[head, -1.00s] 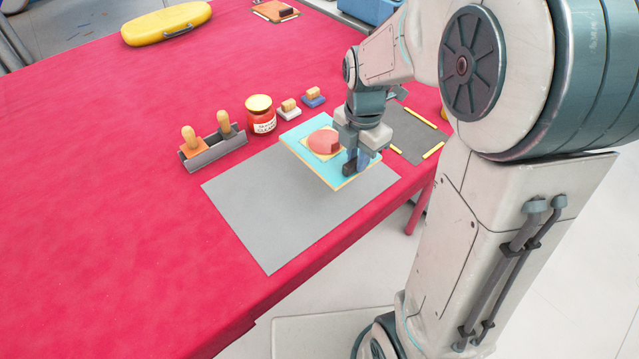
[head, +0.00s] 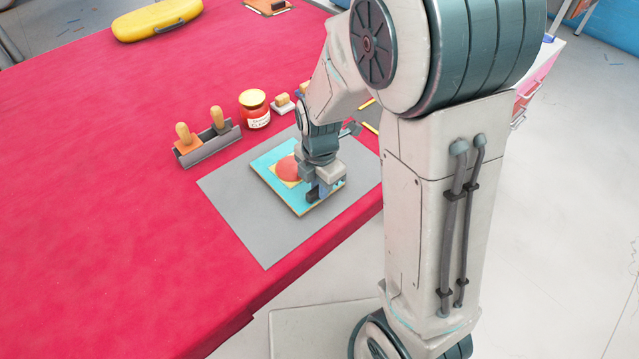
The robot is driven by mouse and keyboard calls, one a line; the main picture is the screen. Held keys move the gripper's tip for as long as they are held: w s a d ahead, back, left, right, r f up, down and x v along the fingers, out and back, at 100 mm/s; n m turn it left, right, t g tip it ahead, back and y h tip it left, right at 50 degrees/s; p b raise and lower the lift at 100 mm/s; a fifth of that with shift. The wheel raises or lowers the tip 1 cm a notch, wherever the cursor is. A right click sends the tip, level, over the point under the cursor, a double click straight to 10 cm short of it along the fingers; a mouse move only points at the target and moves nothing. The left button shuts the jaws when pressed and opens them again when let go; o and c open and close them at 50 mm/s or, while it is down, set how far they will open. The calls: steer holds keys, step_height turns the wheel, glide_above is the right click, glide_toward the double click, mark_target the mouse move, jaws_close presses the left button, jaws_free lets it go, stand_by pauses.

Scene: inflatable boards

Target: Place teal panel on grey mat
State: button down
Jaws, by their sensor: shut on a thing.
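The teal panel (head: 264,160) has a pale yellow square with a red disc on it. My gripper and wrist hide part of the panel's right side and of the red disc.
A grey holder (head: 213,148) with wooden-handled tools, a red jar (head: 255,111) and a wooden-handled block (head: 283,104) stand behind the mat. A yellow case (head: 157,19) lies at the far left. The red table (head: 90,190) is clear left of the mat.

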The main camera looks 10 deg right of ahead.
steer(key=shift+f, duration=0.2)
steer(key=c, duration=1.4)
jaws_free()
steer(key=shift+r, duration=0.1)
steer(key=shift+o, duration=0.2)
steer(key=shift+r, duration=0.1)
step_height(320, 180, up, 11)
steer(key=s+d+r+m+t, duration=0.1)
steer(key=s+d+m, duration=0.3)
steer(key=m, duration=0.8)
steer(key=s+d+r+m+t, duration=0.1)
steer(key=s+d+r+m, duration=0.2)
steer(key=m, duration=1)
steer(key=shift+s+d+r+t+p, duration=0.3)
steer(key=shift+s+d, duration=0.7)
steer(key=shift+s, duration=1.25)
